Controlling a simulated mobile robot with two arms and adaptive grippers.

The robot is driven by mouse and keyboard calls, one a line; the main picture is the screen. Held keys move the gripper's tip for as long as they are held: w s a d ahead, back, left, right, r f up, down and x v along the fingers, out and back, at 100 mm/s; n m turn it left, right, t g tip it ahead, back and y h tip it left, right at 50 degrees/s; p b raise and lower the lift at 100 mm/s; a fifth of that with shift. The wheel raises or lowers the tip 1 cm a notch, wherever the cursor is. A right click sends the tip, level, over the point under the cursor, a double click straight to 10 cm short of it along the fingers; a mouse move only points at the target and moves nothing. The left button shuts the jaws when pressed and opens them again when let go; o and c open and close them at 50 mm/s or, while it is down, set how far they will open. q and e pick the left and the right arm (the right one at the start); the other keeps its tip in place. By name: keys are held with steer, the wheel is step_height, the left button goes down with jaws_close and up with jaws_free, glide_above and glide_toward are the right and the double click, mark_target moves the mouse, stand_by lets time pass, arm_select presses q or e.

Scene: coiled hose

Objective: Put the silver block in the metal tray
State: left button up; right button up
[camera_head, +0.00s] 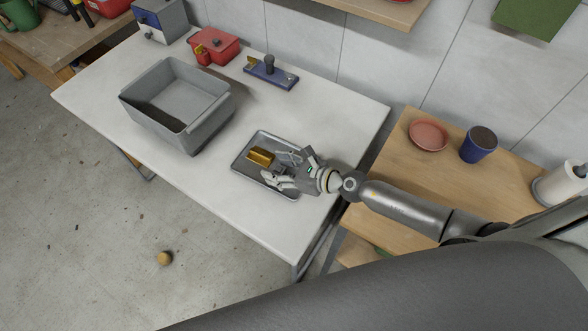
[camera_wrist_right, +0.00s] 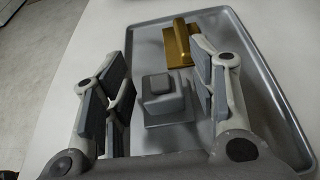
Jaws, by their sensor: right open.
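The metal tray (camera_head: 243,166) lies on the white table, and it also shows in the right wrist view (camera_wrist_right: 268,92). My right gripper (camera_head: 283,170) is open over the tray's right part. In the right wrist view a grey block (camera_wrist_right: 162,94), apparently the silver block, is inside the tray's rim, between the open fingers (camera_wrist_right: 158,105) and apart from them. A gold block with a raised part (camera_head: 260,158) lies in the tray beyond it, also in the wrist view (camera_wrist_right: 178,47). In the head view the gripper mostly hides the grey block. My left gripper is not in view.
A large grey bin (camera_head: 192,136) stands left of the tray. A red box (camera_head: 214,46) and a blue base with a dark knob (camera_head: 270,73) are at the back. A wooden table at right holds a pink dish (camera_head: 428,134) and a blue cup (camera_head: 478,145).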

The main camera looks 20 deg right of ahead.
steer(key=b+v, duration=0.1)
steer(key=v, duration=0.4)
steer(key=b+v, duration=0.1)
steer(key=v, duration=0.4)
steer(key=shift+s+d+f, duration=0.15)
steer(key=shift+s+d, duration=0.05)
steer(key=shift+s, duration=0.05)
steer(key=shift+s+d+r+b, duration=0.4)
steer(key=shift+s+r, duration=0.1)
steer(key=shift+r, duration=0.05)
steer(key=shift+w+a, duration=0.1)
